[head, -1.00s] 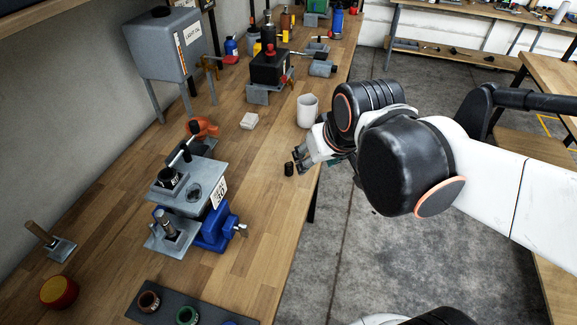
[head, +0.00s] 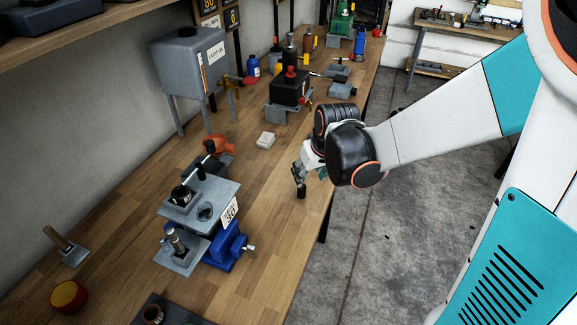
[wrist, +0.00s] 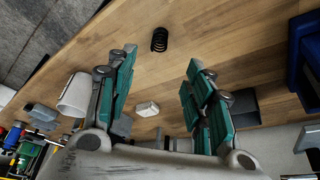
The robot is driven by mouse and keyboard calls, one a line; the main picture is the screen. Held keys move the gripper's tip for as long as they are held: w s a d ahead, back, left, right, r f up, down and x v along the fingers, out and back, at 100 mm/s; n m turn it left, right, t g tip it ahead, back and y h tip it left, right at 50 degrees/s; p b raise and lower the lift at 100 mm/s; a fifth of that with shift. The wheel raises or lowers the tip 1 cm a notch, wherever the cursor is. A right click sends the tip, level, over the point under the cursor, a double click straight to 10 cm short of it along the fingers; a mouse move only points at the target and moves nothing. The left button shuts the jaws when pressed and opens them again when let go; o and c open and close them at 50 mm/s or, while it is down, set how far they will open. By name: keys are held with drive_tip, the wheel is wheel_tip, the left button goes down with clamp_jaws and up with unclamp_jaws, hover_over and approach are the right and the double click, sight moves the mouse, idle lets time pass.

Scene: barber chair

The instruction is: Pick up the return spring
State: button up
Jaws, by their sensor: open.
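The return spring looks like a small black coil (head: 301,192) standing on the wooden workbench near its front edge. In the wrist view the coil (wrist: 160,39) shows clear rings and stands apart from the fingers, just beyond the gap between their tips. My gripper (head: 298,174) is low over the bench, right by the spring, and slightly overlaps its top in the head view. In the wrist view my gripper (wrist: 158,64) is open, with teal finger pads on both sides and nothing between them.
A small white block (head: 266,140) lies behind the gripper on the workbench (head: 284,240). A white cup (wrist: 75,95) shows in the wrist view. A blue vise with a grey fixture (head: 222,246) stands to the left. Bare wood surrounds the spring.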

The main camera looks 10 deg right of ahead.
sight(302, 187)
drive_tip(key=b+x, duration=0.4)
drive_tip(key=x, duration=0.8)
drive_tip(key=shift+w+f, duration=0.1)
drive_tip(key=shift+w, duration=0.15)
drive_tip(key=shift+c, duration=0.6)
drive_tip(key=c, duration=0.9)
